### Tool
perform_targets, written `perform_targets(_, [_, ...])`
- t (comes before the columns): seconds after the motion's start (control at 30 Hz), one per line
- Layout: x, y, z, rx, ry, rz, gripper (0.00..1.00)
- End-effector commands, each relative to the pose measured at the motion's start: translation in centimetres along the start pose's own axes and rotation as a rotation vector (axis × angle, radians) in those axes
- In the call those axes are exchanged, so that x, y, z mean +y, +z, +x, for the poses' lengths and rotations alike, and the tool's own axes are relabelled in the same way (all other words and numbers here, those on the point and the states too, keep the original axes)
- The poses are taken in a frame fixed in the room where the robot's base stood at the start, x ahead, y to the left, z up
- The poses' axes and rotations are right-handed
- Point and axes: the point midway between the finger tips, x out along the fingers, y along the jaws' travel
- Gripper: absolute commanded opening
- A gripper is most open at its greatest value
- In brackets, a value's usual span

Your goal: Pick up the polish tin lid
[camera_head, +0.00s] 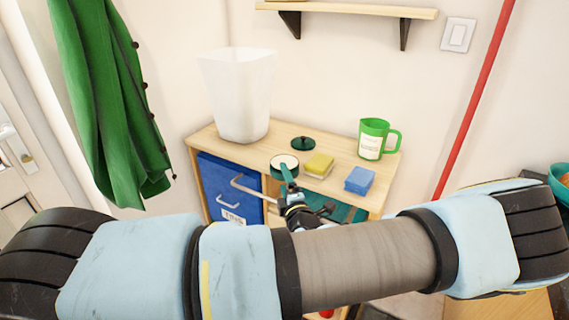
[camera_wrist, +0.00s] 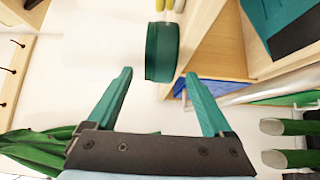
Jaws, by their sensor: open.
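The polish tin lid (camera_head: 303,143) appears to be the small dark green disc with a raised middle, lying flat on the wooden cabinet top behind the tin. The round tin (camera_head: 284,161) has a dark green rim and a pale top, and sits near the front edge. My gripper (camera_head: 289,176) is at the cabinet's front edge, just in front of the tin. In the wrist view my gripper (camera_wrist: 158,74) is open, with two teal fingers apart and nothing between them. The dark green tin (camera_wrist: 162,55) shows beyond the fingertips. I cannot make out the lid in the wrist view.
On the cabinet top (camera_head: 226,146) stand a white bin (camera_head: 240,95), a yellow sponge (camera_head: 319,164), a blue block (camera_head: 359,180) and a green mug (camera_head: 372,140). A blue drawer (camera_head: 228,185) with a handle is below. A wall shelf (camera_head: 345,9) hangs above.

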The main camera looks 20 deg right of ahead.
Motion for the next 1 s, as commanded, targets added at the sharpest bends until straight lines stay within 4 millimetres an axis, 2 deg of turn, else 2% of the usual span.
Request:
perform_targets(0.13, [0.2,-0.1,1.8,0.002,0.001,0.0,0.85])
perform_targets(0.43, [0.0,0.0,2.1,0.0,0.0,-0.001,0.84])
perform_targets(1.0, [0.0,0.0,2.1,0.0,0.0,-0.001,0.2])
